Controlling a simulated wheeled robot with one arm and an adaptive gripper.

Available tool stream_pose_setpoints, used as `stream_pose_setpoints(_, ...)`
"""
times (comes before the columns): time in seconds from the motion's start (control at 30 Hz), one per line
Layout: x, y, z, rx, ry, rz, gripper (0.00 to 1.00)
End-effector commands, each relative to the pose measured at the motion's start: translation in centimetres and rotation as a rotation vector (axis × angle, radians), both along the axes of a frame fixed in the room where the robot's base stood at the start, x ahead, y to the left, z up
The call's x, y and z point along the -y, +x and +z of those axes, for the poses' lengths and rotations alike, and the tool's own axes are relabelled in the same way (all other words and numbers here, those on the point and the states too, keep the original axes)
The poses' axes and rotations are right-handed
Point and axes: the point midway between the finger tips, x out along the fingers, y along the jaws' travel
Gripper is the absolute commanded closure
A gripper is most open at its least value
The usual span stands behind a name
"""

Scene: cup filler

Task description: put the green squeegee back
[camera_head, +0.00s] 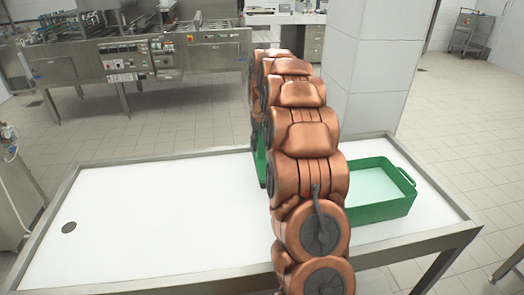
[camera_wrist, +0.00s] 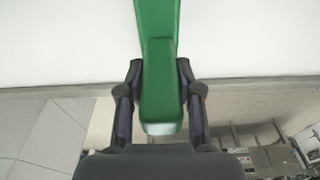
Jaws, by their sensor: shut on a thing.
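In the wrist view, my gripper (camera_wrist: 160,85) is shut on the green squeegee (camera_wrist: 158,30). Its green handle runs between the two dark fingers and on past the top edge of the view, so its far end is out of frame. In the head view, my copper-coloured arm covers the gripper. A narrow green part of the squeegee (camera_head: 260,160) shows just left of my arm, above the white table top. A green tray (camera_head: 385,211) stands on the table to the right of my arm, and my arm hides its left part.
The white table (camera_head: 150,215) has a raised metal rim and a dark round hole (camera_head: 69,227) at its left. Its left half is clear. A tiled pillar (camera_head: 370,70) stands behind the table. Steel machines (camera_head: 130,60) stand farther back on the left.

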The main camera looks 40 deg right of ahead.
Motion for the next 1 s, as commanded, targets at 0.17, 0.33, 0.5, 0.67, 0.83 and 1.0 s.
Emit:
stream_pose_setpoints(0.17,0.2,0.2,-0.6,-0.001,0.001,-0.001,1.0)
stream_pose_setpoints(0.33,0.2,0.1,-2.3,-0.003,0.001,-0.001,1.0)
stream_pose_setpoints(0.5,0.2,0.1,-3.6,-0.004,0.002,-0.001,1.0)
stream_pose_setpoints(0.67,0.2,0.2,-3.6,-0.001,0.001,-0.001,1.0)
stream_pose_setpoints(0.83,0.2,0.2,-3.9,0.0,0.0,0.0,1.0)
stream_pose_setpoints(1.0,0.2,0.2,-3.8,0.0,0.0,-0.001,0.5)
